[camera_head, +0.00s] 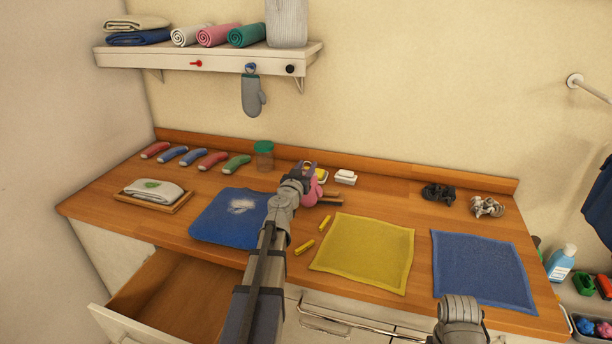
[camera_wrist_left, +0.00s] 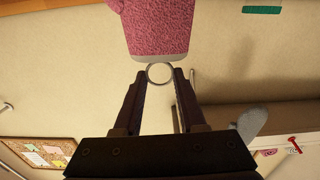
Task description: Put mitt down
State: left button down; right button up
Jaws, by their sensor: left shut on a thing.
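My left gripper (camera_head: 308,168) is shut on the ring of a pink mitt. In the left wrist view, the fingertips (camera_wrist_left: 160,76) pinch the metal ring, and the mitt's pink fabric (camera_wrist_left: 158,30) with its grey edge extends beyond them. In the head view, the pink mitt (camera_head: 311,193) is partly hidden by my gripper and wrist. It is over the back middle of the counter; I cannot tell whether it touches the wood. A grey mitt (camera_head: 252,96) hangs from a blue hook on the shelf. My right gripper is not seen.
The wooden counter (camera_head: 385,193) holds blue, yellow and another blue cloth, several coloured rolled items, a green-lidded jar (camera_head: 264,156), a tray with a folded towel, and dark bundles. A drawer (camera_head: 170,300) stands open at front left. The wall shelf (camera_head: 230,58) has red and black pegs.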

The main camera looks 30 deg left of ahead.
pick_arm(q)
jog(key=shift+f, duration=0.2)
jog(key=c, duration=0.9)
grip_release()
jog(key=shift+c, duration=0.2)
jog(key=o, duration=0.5)
jog(key=shift+c, duration=0.2)
jog(key=shift+r, duration=0.1)
